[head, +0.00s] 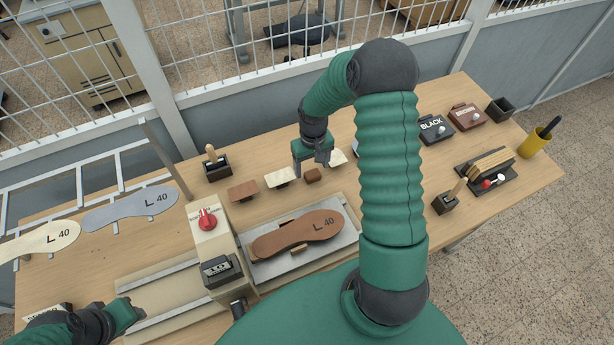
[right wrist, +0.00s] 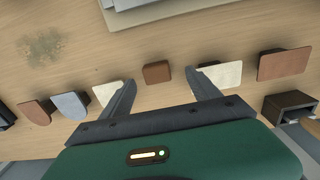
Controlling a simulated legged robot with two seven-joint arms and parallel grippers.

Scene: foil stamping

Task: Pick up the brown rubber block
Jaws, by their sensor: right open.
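The small brown rubber block (head: 313,175) lies on the table behind the press, between two cream pads. It also shows in the right wrist view (right wrist: 157,73), standing free between and beyond my fingers. My right gripper (head: 316,165) is open and empty, reaching down just behind the block in the head view. In the right wrist view its two fingers (right wrist: 159,80) are spread to either side of the block, apart from it. My left gripper (head: 128,312) is low at the left edge of the head view; its fingers cannot be made out.
A cream pad (head: 280,177) and another cream pad (right wrist: 220,74) flank the block closely. A wider brown pad (head: 243,190) lies farther left. The press (head: 212,245) with its red knob and a brown insole (head: 298,233) stand in front.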

